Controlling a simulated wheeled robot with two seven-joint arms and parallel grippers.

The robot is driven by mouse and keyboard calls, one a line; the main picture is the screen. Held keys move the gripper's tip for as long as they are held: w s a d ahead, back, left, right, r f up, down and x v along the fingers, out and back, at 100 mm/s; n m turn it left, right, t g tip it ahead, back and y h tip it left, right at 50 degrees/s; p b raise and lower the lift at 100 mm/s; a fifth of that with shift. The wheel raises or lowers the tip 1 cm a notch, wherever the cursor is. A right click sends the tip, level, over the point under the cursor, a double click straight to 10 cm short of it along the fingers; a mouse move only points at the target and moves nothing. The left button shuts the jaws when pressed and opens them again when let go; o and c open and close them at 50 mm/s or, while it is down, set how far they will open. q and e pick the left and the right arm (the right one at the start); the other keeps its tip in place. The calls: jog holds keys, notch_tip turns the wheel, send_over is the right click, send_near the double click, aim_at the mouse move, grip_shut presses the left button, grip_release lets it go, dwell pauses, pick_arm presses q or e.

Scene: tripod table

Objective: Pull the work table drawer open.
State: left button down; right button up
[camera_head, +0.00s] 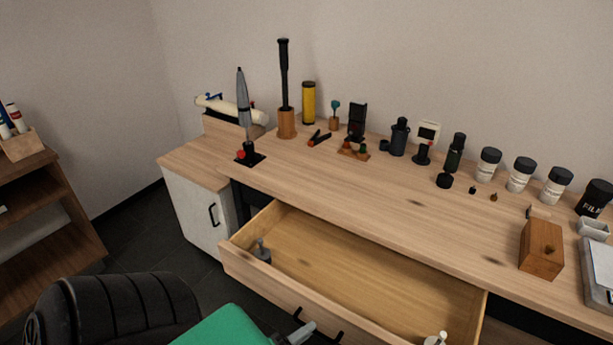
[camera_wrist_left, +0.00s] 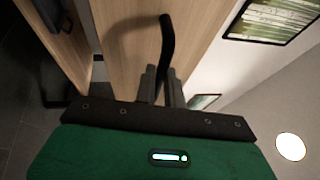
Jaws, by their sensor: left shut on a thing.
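The work table drawer (camera_head: 385,279) is pulled well out from under the wooden table top (camera_head: 395,205), and its light wood interior shows. My left gripper (camera_head: 303,330), with its green body, is at the drawer front near the bottom edge of the head view. It is shut on the black bar handle (camera_head: 298,312). In the left wrist view the grey fingers of the left gripper (camera_wrist_left: 160,86) close around the black handle (camera_wrist_left: 167,42) against the wooden drawer front (camera_wrist_left: 125,45). My right gripper is not in view.
A small grey item (camera_head: 261,250) lies in the drawer's left corner, and a pale one (camera_head: 436,340) shows at the bottom. A white cabinet (camera_head: 196,208) with a black handle stands to the left. Bottles and tools line the table's back. A wooden block (camera_head: 541,247) stands near the right.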

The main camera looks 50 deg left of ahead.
pick_arm(q)
jog(key=c, duration=1.5)
grip_release()
